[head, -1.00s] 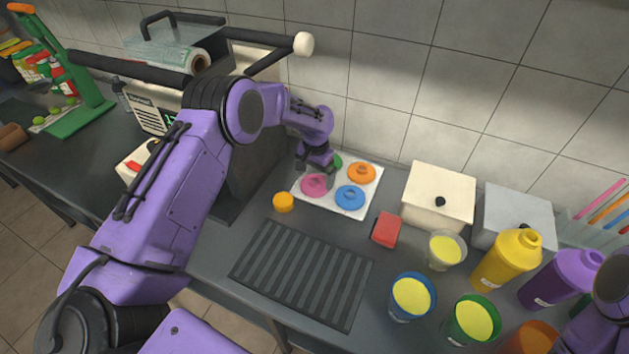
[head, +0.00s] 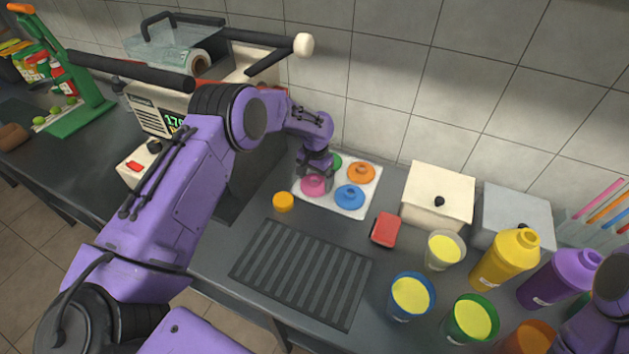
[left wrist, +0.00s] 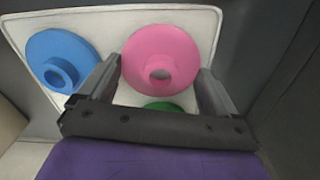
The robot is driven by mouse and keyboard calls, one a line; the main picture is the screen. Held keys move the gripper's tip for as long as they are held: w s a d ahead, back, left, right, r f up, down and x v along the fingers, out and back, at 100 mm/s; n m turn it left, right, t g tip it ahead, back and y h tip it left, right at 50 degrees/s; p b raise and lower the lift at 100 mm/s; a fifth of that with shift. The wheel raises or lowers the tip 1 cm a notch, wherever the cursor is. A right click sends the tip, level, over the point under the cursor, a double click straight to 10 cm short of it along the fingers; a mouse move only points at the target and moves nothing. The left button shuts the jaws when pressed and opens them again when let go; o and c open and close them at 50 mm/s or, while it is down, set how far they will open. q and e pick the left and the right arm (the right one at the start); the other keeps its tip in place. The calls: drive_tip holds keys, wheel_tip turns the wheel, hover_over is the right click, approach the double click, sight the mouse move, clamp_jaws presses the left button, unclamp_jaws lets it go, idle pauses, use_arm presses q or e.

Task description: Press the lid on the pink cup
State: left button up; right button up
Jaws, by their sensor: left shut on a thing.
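The pink lid (head: 313,186) lies on the white lid tray (head: 340,207) with blue, orange and green lids. My left gripper (head: 316,172) is low over the tray, its fingers at the pink lid. In the left wrist view, the pink lid (left wrist: 160,46) sits between the two fingertips, which are shut on its sides. The lid still appears to rest on the tray. I see no pink cup; the visible cups are blue (head: 410,298), green (head: 470,320), orange (head: 530,338) and pale (head: 444,251). My right gripper is out of view.
The blue lid (head: 349,197) and orange lid (head: 361,172) are close by; the green lid is partly hidden. A yellow-orange lid (head: 283,202) and red block (head: 386,230) lie near the tray. A dark ribbed mat (head: 300,272) lies in front, clear.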

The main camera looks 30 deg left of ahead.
use_arm(q)
drive_tip(key=shift+r+b, duration=0.45)
drive_tip(key=shift+r, duration=0.05)
drive_tip(key=shift+w+r+b, duration=0.1)
drive_tip(key=shift+r+b, duration=0.35)
drive_tip(key=shift+r, duration=0.2)
drive_tip(key=s+d+r+b, duration=0.3)
drive_tip(key=s+d+r, duration=0.6)
drive_tip(key=s+r, duration=0.1)
drive_tip(key=shift+s+r, duration=0.3)
drive_tip(key=shift+s, duration=0.1)
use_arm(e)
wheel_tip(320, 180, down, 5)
